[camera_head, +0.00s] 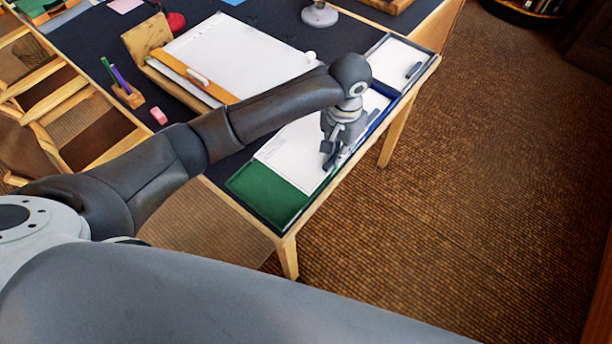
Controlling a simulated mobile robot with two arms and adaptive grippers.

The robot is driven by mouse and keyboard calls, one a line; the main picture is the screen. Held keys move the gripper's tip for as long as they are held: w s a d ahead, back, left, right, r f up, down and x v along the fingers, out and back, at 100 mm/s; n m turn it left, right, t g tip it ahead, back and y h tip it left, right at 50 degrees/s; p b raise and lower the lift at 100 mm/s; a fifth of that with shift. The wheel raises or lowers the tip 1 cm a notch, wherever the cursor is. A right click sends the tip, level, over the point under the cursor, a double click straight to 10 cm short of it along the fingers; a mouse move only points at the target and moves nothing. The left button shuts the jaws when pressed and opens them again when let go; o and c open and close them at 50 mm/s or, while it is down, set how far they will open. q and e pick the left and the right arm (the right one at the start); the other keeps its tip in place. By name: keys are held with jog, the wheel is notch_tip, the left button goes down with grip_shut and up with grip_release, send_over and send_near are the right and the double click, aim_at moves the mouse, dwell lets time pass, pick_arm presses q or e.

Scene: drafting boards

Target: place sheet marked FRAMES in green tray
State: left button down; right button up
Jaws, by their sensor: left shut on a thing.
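A white sheet (300,158) lies over the far part of the green tray (264,199) at the table's front right corner. Faint print shows at its left edge, too small to read, so I cannot tell whether it says FRAMES. My left gripper (329,160) points down and is shut on the sheet near its right edge. The near part of the green tray is bare. I cannot tell whether the sheet touches the tray floor. My left arm hides some of the sheet's far side. My right gripper is not in view.
A blue tray (378,121) and a grey tray (419,52) with paper continue along the table's right edge. A drawing board (228,50) with a wooden straightedge, a pen holder (128,96) and a pink eraser (158,115) are on the dark tabletop. The floor to the right is clear.

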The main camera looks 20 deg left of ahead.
aim_at(311, 174)
pick_arm(q)
jog(key=s+a+f, duration=0.1)
jog(key=f, duration=0.1)
jog(key=s+a+f, duration=0.1)
jog(key=a+f, duration=0.1)
jog(key=s+a+f+p, duration=0.1)
jog(key=s+a+f, duration=0.1)
jog(key=shift+s+f, duration=0.1)
jog(key=shift+f, duration=0.05)
jog(key=shift+s+a+f, duration=0.15)
jog(key=shift+f, duration=1.7)
jog(key=shift+f, duration=0.1)
jog(key=c, duration=1.4)
grip_release()
jog(key=shift+c, duration=0.2)
notch_tip(311, 174, up, 12)
jog(key=shift+r, duration=0.15)
